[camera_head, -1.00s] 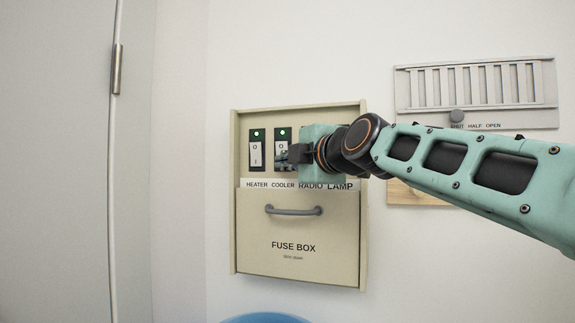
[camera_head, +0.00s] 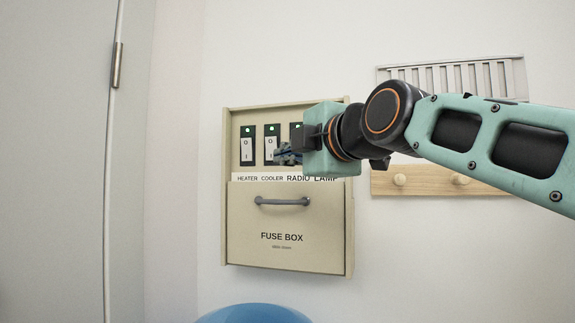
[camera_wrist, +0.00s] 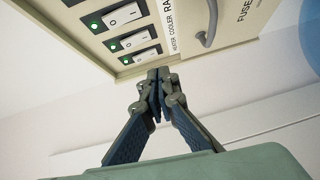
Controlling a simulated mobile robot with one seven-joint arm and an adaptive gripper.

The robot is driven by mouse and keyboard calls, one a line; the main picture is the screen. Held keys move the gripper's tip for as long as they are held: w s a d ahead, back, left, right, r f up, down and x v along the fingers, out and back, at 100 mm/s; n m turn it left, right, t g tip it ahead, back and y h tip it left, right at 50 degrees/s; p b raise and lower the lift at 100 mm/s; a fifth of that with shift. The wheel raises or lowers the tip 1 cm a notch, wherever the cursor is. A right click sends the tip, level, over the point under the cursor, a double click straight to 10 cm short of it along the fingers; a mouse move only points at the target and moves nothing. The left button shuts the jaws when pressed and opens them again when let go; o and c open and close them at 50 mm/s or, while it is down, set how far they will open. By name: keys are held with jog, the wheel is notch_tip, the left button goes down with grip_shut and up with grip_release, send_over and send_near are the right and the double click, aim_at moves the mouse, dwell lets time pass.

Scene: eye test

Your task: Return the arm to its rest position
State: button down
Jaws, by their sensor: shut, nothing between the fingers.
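My gripper (camera_head: 284,153) is in front of the upper part of the beige fuse box (camera_head: 235,225) on the wall. Its fingers are shut with nothing between them, and in the wrist view the fingertips (camera_wrist: 157,84) meet just off the box's edge. Contact with the box cannot be told. The heater switch (camera_head: 247,151) and cooler switch (camera_head: 270,147) show in the head view, each under a green light. The radio switch (camera_head: 295,133) is partly hidden by my gripper, and the lamp switch is hidden there. My arm reaches in from the right.
A grey slatted vent panel (camera_head: 515,75) and a wooden rail (camera_head: 430,182) with round knobs are on the wall behind my arm. The fuse box's lower cover has a grey handle (camera_head: 282,202). A blue rounded object (camera_head: 250,314) is below. A grey door (camera_head: 55,160) is at left.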

jog(key=shift+s+d+f, duration=0.1)
jog(key=shift+s+d, duration=0.15)
jog(key=shift+s, duration=0.4)
jog(key=s+d+f+m+g+h+p, duration=0.1)
jog(key=s+f+m, duration=0.6)
jog(key=f, duration=0.7)
jog(key=s+d+f+m+g+h+p, duration=0.2)
jog(key=s+d+f+m+g, duration=0.3)
jog(key=f, duration=0.9)
jog(key=s+d+f+m+g+h+p, duration=0.2)
jog(key=s+d+f+m+g+h, duration=0.1)
jog(key=s+f+m, duration=0.7)
notch_tip(320, 180, down, 4)
jog(key=shift+d+g+h, duration=0.15)
jog(key=shift+g+h, duration=0.25)
jog(key=shift+g, duration=0.4)
dwell(1.5)
